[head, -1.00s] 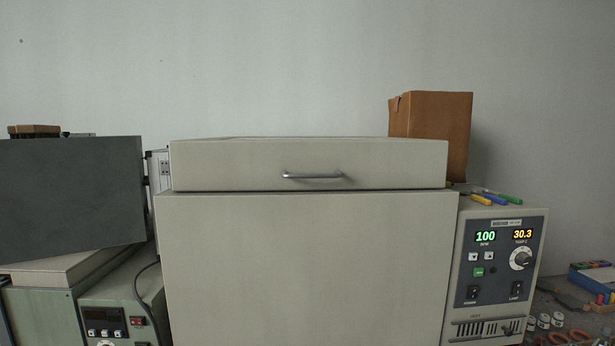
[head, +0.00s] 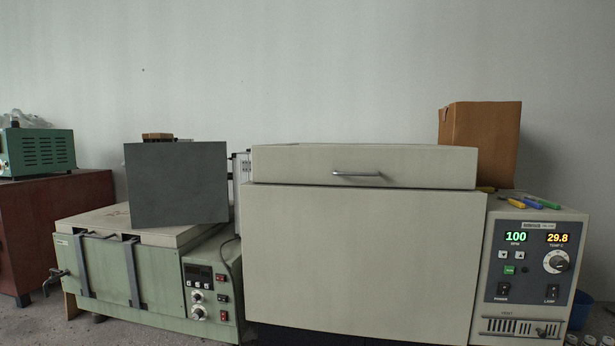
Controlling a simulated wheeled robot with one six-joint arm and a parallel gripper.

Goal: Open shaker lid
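The shaker (head: 360,255) is a large cream box standing right of centre. Its lid (head: 290,165) lies shut on top, with a thin dark seam below it. A metal bar handle (head: 357,174) is fixed to the middle of the lid's front face. The control panel (head: 530,265) on the shaker's right side shows a green 100 and an orange 29.8. My gripper is not in view.
A green water bath (head: 155,290) stands to the left with a dark grey box (head: 178,186) on it. A cardboard box (head: 478,140) stands behind the shaker's right end. A brown cabinet (head: 55,225) is at far left.

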